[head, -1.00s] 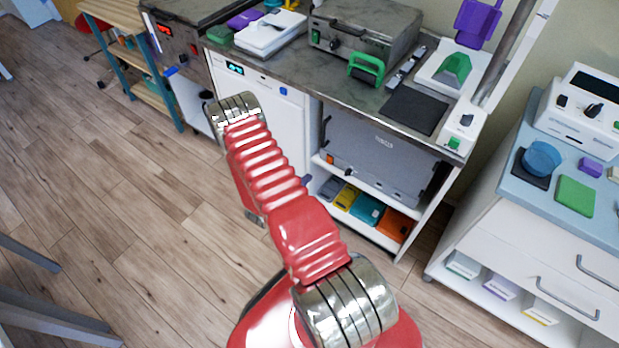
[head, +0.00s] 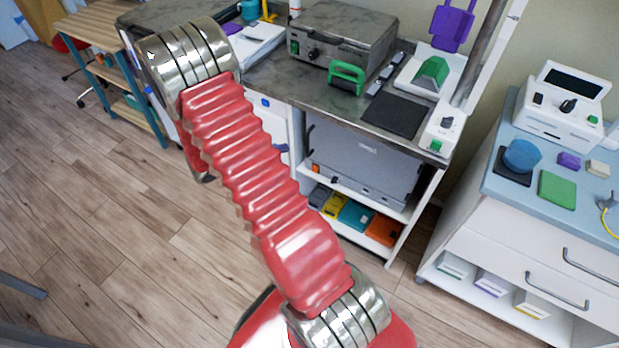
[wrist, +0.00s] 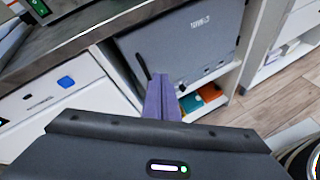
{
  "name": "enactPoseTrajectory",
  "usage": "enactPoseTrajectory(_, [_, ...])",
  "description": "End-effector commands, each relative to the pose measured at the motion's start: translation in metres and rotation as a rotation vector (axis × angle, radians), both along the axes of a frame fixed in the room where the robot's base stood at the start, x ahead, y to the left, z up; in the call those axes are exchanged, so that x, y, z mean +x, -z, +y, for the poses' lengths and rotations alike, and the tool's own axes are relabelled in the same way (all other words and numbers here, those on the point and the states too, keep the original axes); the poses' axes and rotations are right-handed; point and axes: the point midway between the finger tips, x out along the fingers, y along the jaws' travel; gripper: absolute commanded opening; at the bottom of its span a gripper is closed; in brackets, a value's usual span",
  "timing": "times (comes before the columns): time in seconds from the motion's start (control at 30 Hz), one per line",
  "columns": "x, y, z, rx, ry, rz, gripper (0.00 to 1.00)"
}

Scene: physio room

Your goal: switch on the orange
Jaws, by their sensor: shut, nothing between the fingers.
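An orange box or folder (head: 384,231) lies on the low shelf under the counter, right of a teal one. It also shows in the wrist view (wrist: 209,92), just right of my gripper's tips. A small orange spot (head: 317,168) shows at the lower left of the grey case on the shelf above. I cannot tell whether it is a switch. My gripper (wrist: 162,84) has purple fingers, shut and empty, pointing at the lower front of the grey case (wrist: 185,45). I cannot tell if they touch it. The gripper is hidden in the head view.
A white front with a blue button (wrist: 66,82) is left of the gripper. A drawer unit (head: 520,255) stands right.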

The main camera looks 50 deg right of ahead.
Motion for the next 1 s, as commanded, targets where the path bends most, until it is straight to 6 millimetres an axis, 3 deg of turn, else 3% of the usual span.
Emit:
enactPoseTrajectory(0.1, [-0.004,-0.029,0.012,0.027,0.052,-0.07,0.0])
enactPoseTrajectory(0.4, [-0.023,-0.088,0.047,0.117,0.186,-0.239,0.0])
enactPoseTrajectory(1.0, [-0.067,-0.174,0.135,0.377,0.398,-0.581,0.0])
